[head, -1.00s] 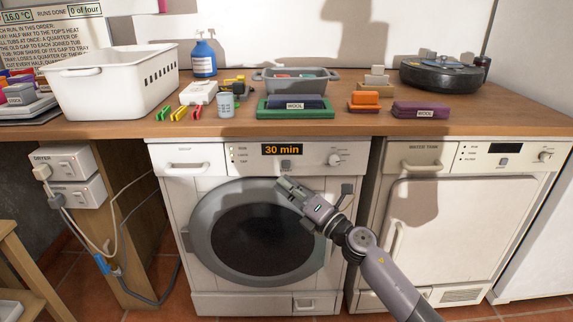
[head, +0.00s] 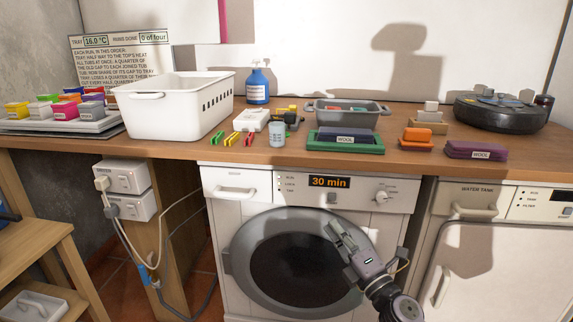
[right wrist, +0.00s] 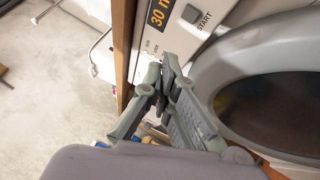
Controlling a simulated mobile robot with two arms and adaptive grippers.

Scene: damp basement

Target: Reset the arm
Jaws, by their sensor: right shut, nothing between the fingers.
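My right gripper (head: 342,236) is shut and empty in front of the washing machine (head: 268,192), over the upper right of its round door (head: 243,284). The machine's display reads 30 min. In the right wrist view the gripper (right wrist: 168,75) has its fingers together, with the machine's front panel (right wrist: 185,25) beyond and the dark door glass to the right. I cannot tell whether the fingertips touch the machine. My left gripper is not in view.
The wooden worktop (head: 345,160) above holds a white basket (head: 165,118), a blue bottle (head: 257,85), a grey tub (head: 340,118), a green tray (head: 318,140) and a round black device (head: 500,112). Wall sockets (head: 125,177) with cables are at left. A water tank unit (head: 480,260) stands at right.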

